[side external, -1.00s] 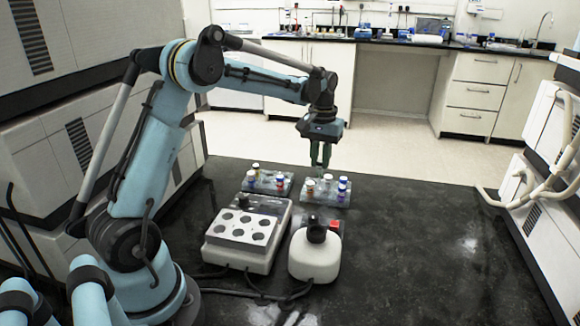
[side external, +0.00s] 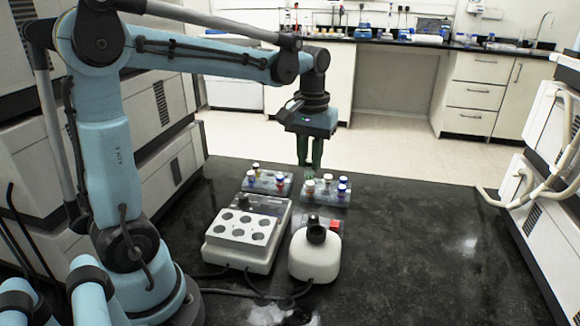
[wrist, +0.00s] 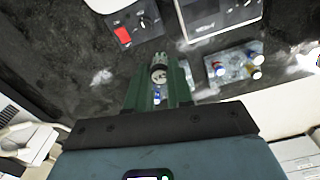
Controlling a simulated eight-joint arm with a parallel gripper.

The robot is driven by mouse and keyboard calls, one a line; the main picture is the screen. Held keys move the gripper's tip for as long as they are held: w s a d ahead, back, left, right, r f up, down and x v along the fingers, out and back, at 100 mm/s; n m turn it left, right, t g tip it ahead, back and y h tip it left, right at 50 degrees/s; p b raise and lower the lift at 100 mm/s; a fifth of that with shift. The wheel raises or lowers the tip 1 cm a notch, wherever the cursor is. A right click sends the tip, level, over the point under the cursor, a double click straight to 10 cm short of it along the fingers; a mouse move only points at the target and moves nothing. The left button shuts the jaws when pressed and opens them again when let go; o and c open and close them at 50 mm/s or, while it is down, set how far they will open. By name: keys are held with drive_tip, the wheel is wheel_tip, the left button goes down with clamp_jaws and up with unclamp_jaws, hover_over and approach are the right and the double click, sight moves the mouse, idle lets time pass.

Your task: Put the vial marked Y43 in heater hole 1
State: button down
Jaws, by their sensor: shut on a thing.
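My gripper (side external: 309,164) points down above the two vial racks, its green fingers closed. In the wrist view my gripper (wrist: 159,88) is shut on a vial (wrist: 158,74) with a pale grey end showing between the fingers. No marking can be read on it, so I cannot tell whether it is Y43. The heater (side external: 247,250) is a white box with several round holes in its pale top, which look empty; the hole numbers cannot be read. Part of the heater also shows at the top of the wrist view (wrist: 220,18).
The left rack (side external: 262,188) and right rack (side external: 336,202) hold several vials with white, blue and other caps. A white device (side external: 314,262) with a black top and red part stands right of the heater. Cables lie in front. The bench's right side is clear.

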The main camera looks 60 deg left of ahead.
drive_tip(key=shift+s+d+f, duration=0.2)
drive_tip(key=shift+s+f, duration=0.75)
drive_tip(key=shift+s, duration=1)
drive_tip(key=shift+s+d+f, duration=0.2)
drive_tip(key=shift+s+f, duration=0.75)
drive_tip(key=shift+s, duration=1)
drive_tip(key=shift+s+d+f, duration=0.2)
drive_tip(key=shift+s+f, duration=0.75)
drive_tip(key=shift+s, duration=1)
drive_tip(key=shift+f, duration=1.2)
drive_tip(key=c, duration=0.6)
unclamp_jaws()
drive_tip(key=shift+r, duration=0.1)
drive_tip(key=shift+r, duration=2.9)
